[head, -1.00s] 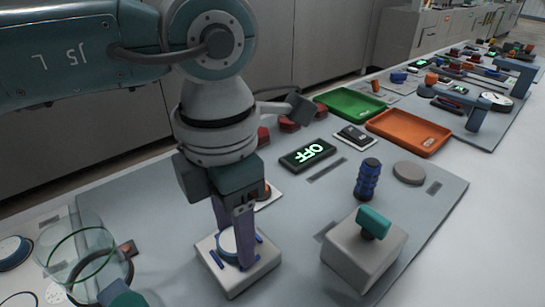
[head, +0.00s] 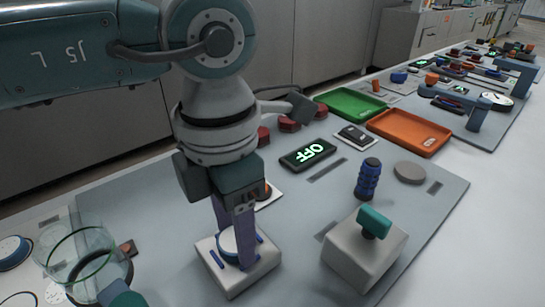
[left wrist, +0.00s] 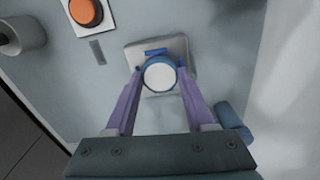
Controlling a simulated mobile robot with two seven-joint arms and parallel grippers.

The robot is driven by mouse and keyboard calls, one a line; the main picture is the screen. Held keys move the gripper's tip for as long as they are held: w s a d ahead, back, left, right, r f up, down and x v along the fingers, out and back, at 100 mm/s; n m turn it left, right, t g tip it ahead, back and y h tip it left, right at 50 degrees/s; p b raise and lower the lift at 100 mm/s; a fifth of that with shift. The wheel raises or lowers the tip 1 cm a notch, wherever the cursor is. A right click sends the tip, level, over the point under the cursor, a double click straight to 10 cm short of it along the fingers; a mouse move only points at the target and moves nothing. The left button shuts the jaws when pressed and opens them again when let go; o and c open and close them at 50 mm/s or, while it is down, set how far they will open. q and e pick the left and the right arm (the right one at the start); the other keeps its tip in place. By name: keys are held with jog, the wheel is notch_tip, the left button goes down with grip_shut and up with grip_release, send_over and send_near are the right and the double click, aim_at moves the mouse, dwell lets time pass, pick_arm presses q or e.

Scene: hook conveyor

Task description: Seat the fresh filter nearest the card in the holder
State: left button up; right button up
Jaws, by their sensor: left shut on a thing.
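My left gripper (head: 238,262) points down at the pale square holder (head: 262,272), which has blue prongs on top. Its purple fingers are shut on a white round filter with a blue rim (head: 227,243). The filter is at the holder's top, between the prongs; I cannot tell whether it rests fully in. In the left wrist view the filter (left wrist: 160,74) sits between the fingertips, over the holder (left wrist: 181,47). Another blue-rimmed white disc (head: 13,250) lies at the far left. I cannot tell for certain which object is the card. My right gripper is not in view.
A pale block with a teal handle (head: 375,222) and a blue ribbed cylinder (head: 368,180) stand right of the holder. Green (head: 350,119) and orange (head: 440,147) trays are farther back. A clear vessel (head: 78,245) is at left.

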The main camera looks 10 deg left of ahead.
pick_arm(q)
jog(key=shift+f, duration=0.15)
jog(key=o, duration=1)
jog(key=shift+a, duration=0.1)
jog(key=shift+c, duration=0.2)
jog(key=o, duration=0.4)
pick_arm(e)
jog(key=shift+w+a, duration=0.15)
pick_arm(q)
jog(key=shift+o, duration=0.2)
jog(key=shift+c, duration=0.5)
jog(key=shift+o, duration=1.4)
